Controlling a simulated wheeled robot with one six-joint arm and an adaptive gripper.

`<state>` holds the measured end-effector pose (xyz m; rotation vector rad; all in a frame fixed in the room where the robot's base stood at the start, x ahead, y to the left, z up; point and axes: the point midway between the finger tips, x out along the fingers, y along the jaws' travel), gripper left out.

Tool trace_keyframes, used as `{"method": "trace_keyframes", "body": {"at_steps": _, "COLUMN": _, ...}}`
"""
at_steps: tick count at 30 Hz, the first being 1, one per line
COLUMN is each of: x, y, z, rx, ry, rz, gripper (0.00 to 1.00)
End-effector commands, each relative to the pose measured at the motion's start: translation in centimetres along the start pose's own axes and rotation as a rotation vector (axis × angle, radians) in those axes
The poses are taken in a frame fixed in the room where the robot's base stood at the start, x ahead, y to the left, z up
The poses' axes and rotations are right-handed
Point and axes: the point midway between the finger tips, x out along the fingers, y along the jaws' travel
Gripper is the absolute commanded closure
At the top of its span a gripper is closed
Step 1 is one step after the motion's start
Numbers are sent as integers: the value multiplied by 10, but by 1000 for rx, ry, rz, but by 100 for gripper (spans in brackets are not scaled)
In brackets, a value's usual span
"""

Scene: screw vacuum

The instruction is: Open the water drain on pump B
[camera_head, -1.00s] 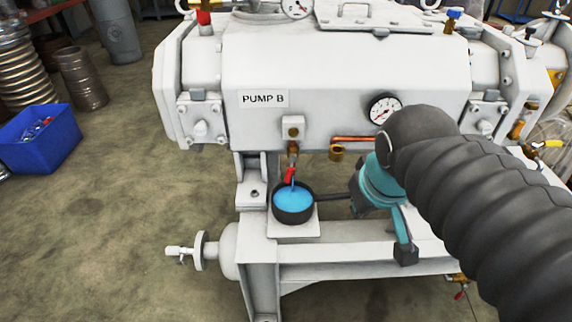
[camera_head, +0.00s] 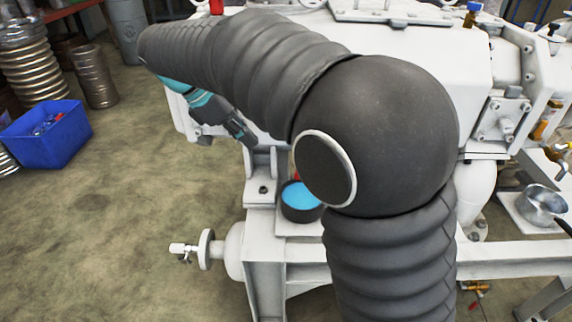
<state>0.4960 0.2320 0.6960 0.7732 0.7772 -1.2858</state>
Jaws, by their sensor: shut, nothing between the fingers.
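Pump B (camera_head: 425,50) is the large white machine; my arm covers its label, gauge and much of its front. A red piece of the drain valve (camera_head: 297,175) just shows beside my arm; the rest of the drain is hidden. Below it, a dark pan (camera_head: 302,213) holding blue liquid (camera_head: 298,194) stands on a white ledge of the frame. Its handle is hidden behind my arm. My gripper (camera_head: 247,138) is shut and empty, up and left of the pan, in front of the pump's lower left part, apart from the drain.
A silver pot (camera_head: 541,206) stands on a ledge at the right. A blue bin (camera_head: 45,143) with small items sits on the floor at the left, near metal hoses (camera_head: 95,78). A pipe end with a flange (camera_head: 207,249) juts out lower left.

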Motion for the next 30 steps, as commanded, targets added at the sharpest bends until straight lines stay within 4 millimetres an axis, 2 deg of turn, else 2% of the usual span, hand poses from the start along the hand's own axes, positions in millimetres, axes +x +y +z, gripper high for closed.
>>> {"method": "trace_keyframes", "body": {"at_steps": 3, "x": -2, "y": 3, "z": -11, "rx": -40, "ry": -23, "rz": 1, "gripper": 100}}
{"method": "trace_keyframes", "body": {"at_steps": 8, "x": 10, "y": 4, "z": -12, "rx": -49, "ry": -27, "rz": 0, "gripper": 100}}
{"method": "trace_keyframes", "body": {"at_steps": 23, "x": 100, "y": 3, "z": -10, "rx": -46, "ry": -27, "rz": 0, "gripper": 100}}
{"method": "trace_keyframes", "body": {"at_steps": 30, "x": 119, "y": 5, "z": 13, "rx": -44, "ry": -25, "rz": 0, "gripper": 100}}
